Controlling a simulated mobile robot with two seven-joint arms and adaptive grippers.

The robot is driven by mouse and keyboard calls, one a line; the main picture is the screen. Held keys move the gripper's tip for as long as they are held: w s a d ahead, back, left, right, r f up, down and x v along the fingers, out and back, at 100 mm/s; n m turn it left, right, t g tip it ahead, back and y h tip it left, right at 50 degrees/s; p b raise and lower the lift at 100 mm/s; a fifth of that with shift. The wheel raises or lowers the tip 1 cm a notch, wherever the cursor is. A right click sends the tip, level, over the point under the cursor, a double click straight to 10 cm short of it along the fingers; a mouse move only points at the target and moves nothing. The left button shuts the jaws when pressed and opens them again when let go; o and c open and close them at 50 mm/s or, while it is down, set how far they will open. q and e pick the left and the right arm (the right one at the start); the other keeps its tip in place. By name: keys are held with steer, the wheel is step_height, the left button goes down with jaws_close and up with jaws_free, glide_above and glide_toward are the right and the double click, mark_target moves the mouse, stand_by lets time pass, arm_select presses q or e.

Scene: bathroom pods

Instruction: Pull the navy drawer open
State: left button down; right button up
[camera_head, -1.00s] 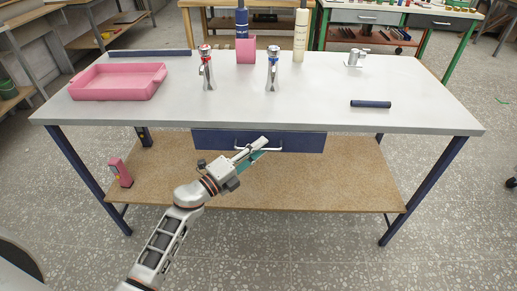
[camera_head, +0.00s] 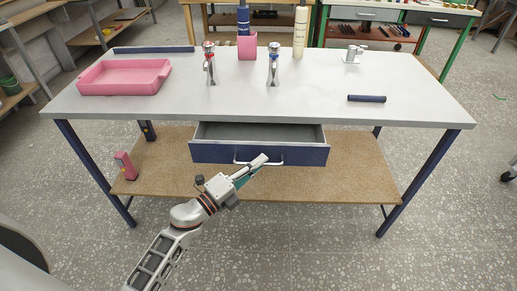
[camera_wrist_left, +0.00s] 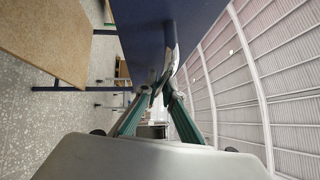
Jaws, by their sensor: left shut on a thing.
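The navy drawer (camera_head: 215,153) hangs under the white tabletop and stands partly open, its grey inside showing. Its pale bar handle (camera_head: 275,161) runs across the middle of the front. In the left wrist view the fingers (camera_wrist_left: 160,88) close together at the handle (camera_wrist_left: 168,65), beside the navy drawer front (camera_wrist_left: 185,25). The exact grip on the bar is partly hidden by the fingers. My right gripper is not in view.
A lower wooden shelf (camera_head: 350,180) lies beneath. Floor in front is clear.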

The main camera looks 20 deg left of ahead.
arm_select(q)
steer(key=s+d, duration=0.2)
steer(key=s, duration=0.6)
steer(key=s+d, duration=0.2)
steer(key=s, duration=0.5)
steer(key=shift+s+d, duration=0.25)
steer(key=shift+s, duration=0.15)
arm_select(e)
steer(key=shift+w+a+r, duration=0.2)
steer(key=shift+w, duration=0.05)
arm_select(q)
steer(key=c, duration=2.2)
jaws_free()
steer(key=shift+o, duration=0.2)
steer(key=v, duration=1.2)
